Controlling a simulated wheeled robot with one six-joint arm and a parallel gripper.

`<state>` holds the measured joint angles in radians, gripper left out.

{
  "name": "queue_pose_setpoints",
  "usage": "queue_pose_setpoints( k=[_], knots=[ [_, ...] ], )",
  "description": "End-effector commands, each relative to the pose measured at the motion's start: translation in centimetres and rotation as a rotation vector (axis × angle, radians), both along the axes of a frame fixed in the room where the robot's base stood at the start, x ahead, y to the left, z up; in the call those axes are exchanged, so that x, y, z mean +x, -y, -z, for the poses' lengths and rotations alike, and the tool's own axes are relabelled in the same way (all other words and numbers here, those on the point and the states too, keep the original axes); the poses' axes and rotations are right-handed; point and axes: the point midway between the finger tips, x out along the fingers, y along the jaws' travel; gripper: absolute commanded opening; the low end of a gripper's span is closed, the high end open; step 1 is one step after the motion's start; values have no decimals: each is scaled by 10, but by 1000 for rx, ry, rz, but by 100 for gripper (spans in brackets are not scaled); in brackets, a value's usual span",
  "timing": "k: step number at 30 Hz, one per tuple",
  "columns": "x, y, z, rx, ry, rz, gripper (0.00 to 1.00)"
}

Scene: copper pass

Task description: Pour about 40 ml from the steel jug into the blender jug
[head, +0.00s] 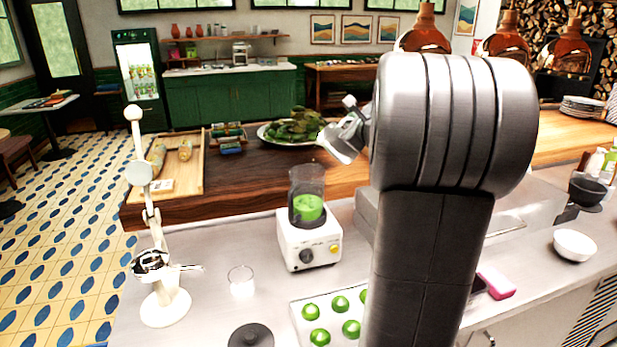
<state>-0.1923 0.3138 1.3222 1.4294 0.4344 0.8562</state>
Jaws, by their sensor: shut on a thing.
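The steel jug (342,146) is tilted, its mouth pointing down and left, above and to the right of the blender jug. The clear blender jug (306,182) stands upright on a white blender base (308,244) and holds something bright green in its lower part. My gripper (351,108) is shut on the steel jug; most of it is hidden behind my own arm. I cannot see the jug's contents or make out a clear stream from it.
A glass (241,281), a white lever press (160,270) and a black disc (251,336) stand left of the blender. A tray of limes (300,314) lies in front. A plate of greens (275,138) and a wooden tray (190,185) sit on the raised wooden counter behind.

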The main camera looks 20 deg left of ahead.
Motion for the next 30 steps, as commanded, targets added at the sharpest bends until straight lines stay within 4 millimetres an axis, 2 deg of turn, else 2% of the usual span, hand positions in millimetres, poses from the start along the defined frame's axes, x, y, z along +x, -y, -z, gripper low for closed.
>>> queue_pose_setpoints(
  k=[10,30],
  knots=[
    [3,7,-3,131,-61,-5,0],
    [3,7,-3,129,-61,-5,0]
  ],
)
